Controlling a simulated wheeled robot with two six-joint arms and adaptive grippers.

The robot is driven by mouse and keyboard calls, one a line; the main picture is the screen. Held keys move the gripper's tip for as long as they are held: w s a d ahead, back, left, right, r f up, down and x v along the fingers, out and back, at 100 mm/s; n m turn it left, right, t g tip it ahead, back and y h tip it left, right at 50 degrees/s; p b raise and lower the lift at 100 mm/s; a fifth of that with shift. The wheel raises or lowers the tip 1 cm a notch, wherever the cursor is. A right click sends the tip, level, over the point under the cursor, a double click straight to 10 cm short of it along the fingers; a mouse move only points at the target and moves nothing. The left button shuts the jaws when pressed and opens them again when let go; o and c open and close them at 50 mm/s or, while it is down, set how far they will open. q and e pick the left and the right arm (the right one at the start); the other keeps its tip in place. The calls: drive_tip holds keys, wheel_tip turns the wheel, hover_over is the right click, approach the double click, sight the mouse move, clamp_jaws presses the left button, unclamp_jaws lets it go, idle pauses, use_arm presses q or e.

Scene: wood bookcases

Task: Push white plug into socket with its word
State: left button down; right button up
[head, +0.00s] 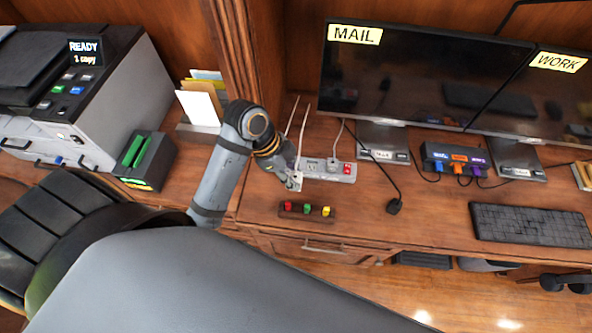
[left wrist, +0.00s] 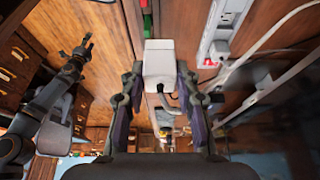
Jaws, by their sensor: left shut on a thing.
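My left gripper (head: 291,178) is shut on a white plug (left wrist: 160,62), a blocky white piece held between both fingers in the left wrist view. In the head view the plug (head: 296,183) shows small at the fingertips, just left of the power strip. The white power strip (head: 318,168) lies on the desk with a red switch at its right end; part of it also shows in the left wrist view (left wrist: 215,48). The plug and strip look apart. Any word on the plug or sockets is too small to read. My right gripper (left wrist: 78,50) shows in the left wrist view; its jaw state is unclear.
A small block with red, green and yellow pieces (head: 306,211) lies in front of the strip. White cords rise behind it. A printer (head: 75,90) stands left.

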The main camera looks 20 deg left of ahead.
use_arm(q)
drive_tip(key=shift+s+a+f+b, duration=0.15)
drive_tip(key=shift+a+f+b, duration=0.05)
drive_tip(key=shift+a+b, duration=0.2)
drive_tip(key=w+a+f+p, duration=0.1)
drive_tip(key=w+f, duration=0.1)
drive_tip(key=w, duration=0.2)
drive_tip(key=w+a+f+p, duration=0.1)
drive_tip(key=w+a+f, duration=0.1)
drive_tip(key=w+f, duration=0.1)
drive_tip(key=w+a+f, duration=0.2)
drive_tip(key=w+f, duration=0.1)
drive_tip(key=w, duration=0.2)
drive_tip(key=shift+a+f+p, duration=0.2)
drive_tip(key=shift+a+p, duration=0.05)
drive_tip(key=shift+p, duration=0.15)
drive_tip(key=shift+w+a+f, duration=0.1)
drive_tip(key=shift+w+f, duration=0.15)
drive_tip(key=shift+f, duration=0.15)
wheel_tip(320, 180, down, 3)
drive_tip(key=shift+f+p, duration=0.1)
drive_tip(key=shift+p, duration=0.55)
drive_tip(key=shift+f, duration=0.1)
